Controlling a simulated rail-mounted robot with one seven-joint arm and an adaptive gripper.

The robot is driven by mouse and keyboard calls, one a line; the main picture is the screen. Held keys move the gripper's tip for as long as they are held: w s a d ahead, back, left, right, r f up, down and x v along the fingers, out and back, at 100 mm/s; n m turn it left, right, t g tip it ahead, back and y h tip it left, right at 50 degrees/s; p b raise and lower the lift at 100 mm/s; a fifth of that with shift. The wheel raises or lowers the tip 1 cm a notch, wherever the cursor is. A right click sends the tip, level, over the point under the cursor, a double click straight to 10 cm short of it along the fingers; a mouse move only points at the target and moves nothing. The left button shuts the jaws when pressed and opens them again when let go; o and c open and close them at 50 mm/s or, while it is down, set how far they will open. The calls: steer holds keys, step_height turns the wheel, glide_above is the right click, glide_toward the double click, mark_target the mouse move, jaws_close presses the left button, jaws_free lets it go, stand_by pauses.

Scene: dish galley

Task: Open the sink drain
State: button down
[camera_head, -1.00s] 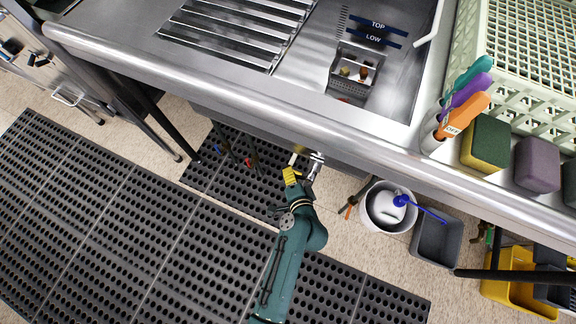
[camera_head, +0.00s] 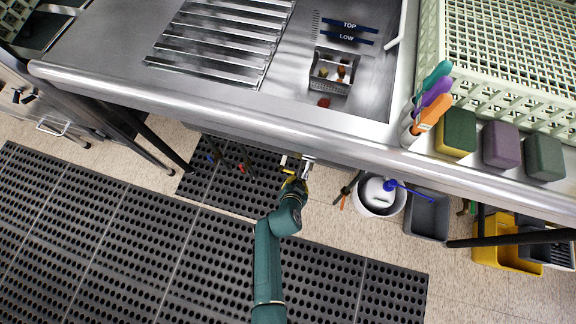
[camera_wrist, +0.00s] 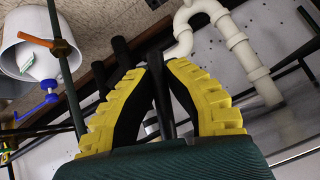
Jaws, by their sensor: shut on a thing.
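My gripper (camera_head: 293,180) is beneath the sink's front edge. Its yellow fingers also show in the wrist view (camera_wrist: 160,66), closed around a dark slim bar (camera_wrist: 161,100), which looks like the drain lever. Where this bar joins the drain is hidden. The sink basin (camera_head: 377,80) is above, with TOP and LOW marks on its wall and a small strainer basket (camera_head: 332,84) holding scraps. White drain pipes (camera_wrist: 238,42) run under the sink in the wrist view.
A white bucket (camera_head: 380,208) with a blue-nozzled bottle, a grey bin (camera_head: 428,222) and a yellow bin (camera_head: 492,254) stand right of my gripper. An orange-tipped rod is near the bucket. A black table leg (camera_head: 498,241) stands farther right. Black mats cover the floor.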

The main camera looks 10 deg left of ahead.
steer(key=shift+s+d+f+h+b, duration=0.15)
steer(key=shift+d+f+h+b, duration=0.15)
steer(key=shift+b, duration=0.1)
steer(key=shift+r, duration=0.1)
steer(key=c, duration=1.1)
jaws_free()
steer(key=shift+d, duration=0.1)
steer(key=shift+o, duration=0.2)
steer(key=shift+r, duration=0.1)
steer(key=shift+r, duration=0.2)
steer(key=v, duration=1.1)
steer(key=shift+s+r, duration=0.2)
steer(key=shift+r, duration=0.05)
